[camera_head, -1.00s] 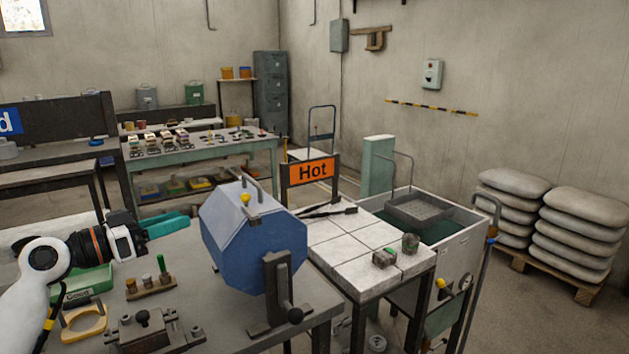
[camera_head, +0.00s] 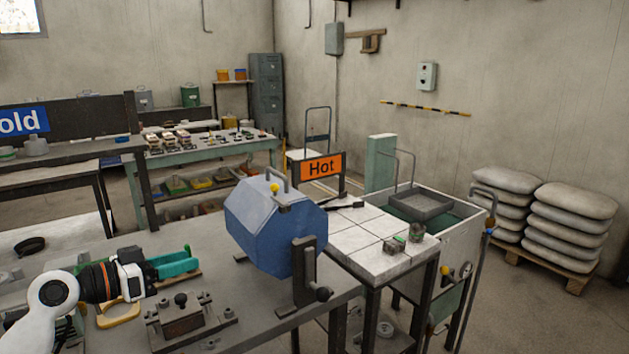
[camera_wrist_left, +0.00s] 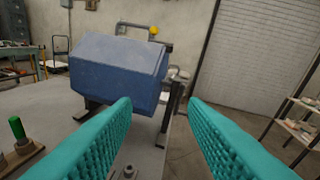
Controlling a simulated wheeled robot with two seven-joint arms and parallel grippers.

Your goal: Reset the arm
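My left gripper (camera_head: 197,262) has teal fingers and hovers over the left part of the grey workbench (camera_head: 235,285). In the left wrist view (camera_wrist_left: 160,125) its two ribbed fingers stand wide apart with nothing between them. The blue faceted drum (camera_head: 272,230), with a yellow knob and a grey handle on top, sits on its stand to the right of the gripper. It also shows beyond the fingertips in the left wrist view (camera_wrist_left: 115,75). My right gripper is not in view.
A dark clamp fixture (camera_head: 185,315) and a yellow ring-shaped piece (camera_head: 118,314) lie near the gripper. A green-topped peg (camera_wrist_left: 17,128) shows in the wrist view.

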